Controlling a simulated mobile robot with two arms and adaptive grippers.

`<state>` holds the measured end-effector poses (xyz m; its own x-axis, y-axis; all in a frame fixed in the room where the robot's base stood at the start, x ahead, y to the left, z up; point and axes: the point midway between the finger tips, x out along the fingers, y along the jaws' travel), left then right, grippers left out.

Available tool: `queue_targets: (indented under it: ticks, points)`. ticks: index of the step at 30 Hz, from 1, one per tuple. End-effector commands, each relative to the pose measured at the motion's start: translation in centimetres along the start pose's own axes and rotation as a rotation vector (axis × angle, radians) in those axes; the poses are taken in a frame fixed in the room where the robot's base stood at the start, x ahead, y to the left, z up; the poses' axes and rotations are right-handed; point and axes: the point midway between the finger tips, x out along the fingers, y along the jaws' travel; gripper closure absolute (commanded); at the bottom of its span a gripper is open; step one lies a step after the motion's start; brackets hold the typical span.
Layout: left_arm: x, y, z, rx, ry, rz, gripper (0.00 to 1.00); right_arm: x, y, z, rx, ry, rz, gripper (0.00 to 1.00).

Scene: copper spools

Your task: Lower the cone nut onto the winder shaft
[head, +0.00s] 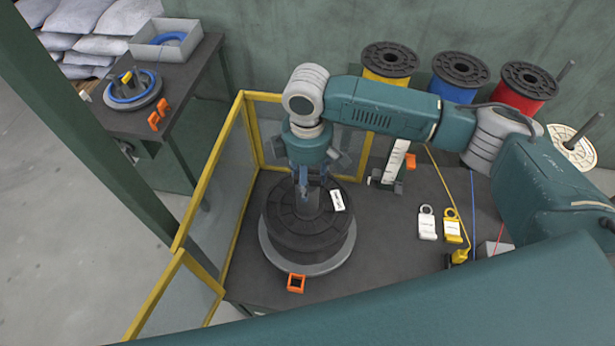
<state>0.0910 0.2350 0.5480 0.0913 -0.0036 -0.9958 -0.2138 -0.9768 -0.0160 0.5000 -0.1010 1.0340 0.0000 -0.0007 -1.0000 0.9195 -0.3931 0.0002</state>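My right gripper (309,187) comes down from above over the middle of a black spool (278,215). The spool lies flat on a round grey winder plate (338,256). A dark grey piece, apparently the cone nut (309,204), is between and just below the fingertips, close over the spool's centre. The fingers look closed on it, but they are small and partly overlapped. The winder shaft is hidden by the nut and gripper. I cannot tell whether the nut touches the spool. My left gripper is not in view.
A yellow-framed clear guard (212,190) stands left of the winder. An orange square piece (296,283) lies at the plate's front edge. Yellow (389,62), blue (460,70) and red (526,84) spools stand behind.

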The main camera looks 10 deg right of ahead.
Motion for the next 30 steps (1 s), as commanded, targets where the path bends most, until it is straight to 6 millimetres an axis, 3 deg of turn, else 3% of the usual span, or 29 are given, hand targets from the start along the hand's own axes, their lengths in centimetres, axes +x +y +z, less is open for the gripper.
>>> queue_targets:
  ticks: [2, 14, 30]
  points:
    - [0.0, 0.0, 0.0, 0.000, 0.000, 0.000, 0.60, -0.1, 0.0, 0.0, 0.000, 0.001, 0.000, 0.32]
    - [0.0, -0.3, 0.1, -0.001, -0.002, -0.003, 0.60, -0.7, 0.0, 0.0, 0.000, 0.002, 0.000, 0.32]
    - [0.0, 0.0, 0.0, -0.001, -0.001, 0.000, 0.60, -10.7, 0.0, -0.1, -0.001, 0.002, 0.002, 0.32]
